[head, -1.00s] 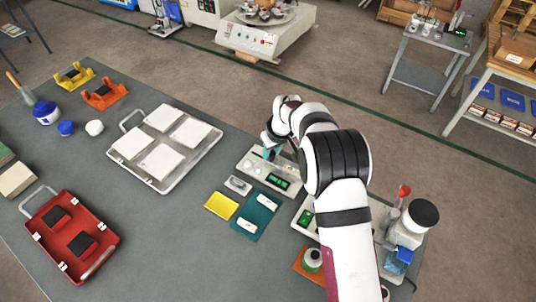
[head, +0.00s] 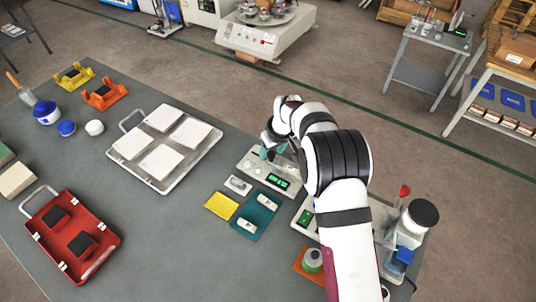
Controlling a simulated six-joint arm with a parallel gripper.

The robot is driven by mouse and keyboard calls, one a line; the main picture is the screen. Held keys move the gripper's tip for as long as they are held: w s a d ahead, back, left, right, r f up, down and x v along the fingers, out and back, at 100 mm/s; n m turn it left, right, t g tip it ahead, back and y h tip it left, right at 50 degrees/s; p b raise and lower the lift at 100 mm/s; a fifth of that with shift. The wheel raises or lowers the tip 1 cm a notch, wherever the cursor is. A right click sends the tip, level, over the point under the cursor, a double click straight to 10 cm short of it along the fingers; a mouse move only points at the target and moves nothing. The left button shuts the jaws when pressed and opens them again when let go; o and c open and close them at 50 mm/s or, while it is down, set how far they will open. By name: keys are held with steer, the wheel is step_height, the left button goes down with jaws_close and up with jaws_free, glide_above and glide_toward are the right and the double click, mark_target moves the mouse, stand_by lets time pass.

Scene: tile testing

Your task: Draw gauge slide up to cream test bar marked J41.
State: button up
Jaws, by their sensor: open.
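My gripper (head: 268,153) points down over the back of a pale gauge block with a green display (head: 278,181). Its teal fingertips are small and partly hidden by my wrist; it is open, with nothing seen in it. Whether it touches the block, I cannot tell. Two small cream bars (head: 246,225) lie on a teal mat (head: 251,233) in front of the block. Their markings are too small to read, so I cannot tell which is J41. The gauge slide cannot be made out clearly beside the fingers.
A small grey piece on a white plate (head: 237,185) and a yellow pad (head: 221,206) lie left of the teal mat. A tray of white tiles (head: 205,153) stands further left. A second display unit (head: 306,217) and an orange-based bottle (head: 312,260) stand near my arm.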

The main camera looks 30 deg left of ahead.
mark_target(272, 154)
steer(key=shift+r, duration=0.1)
steer(key=shift+r, duration=2.95)
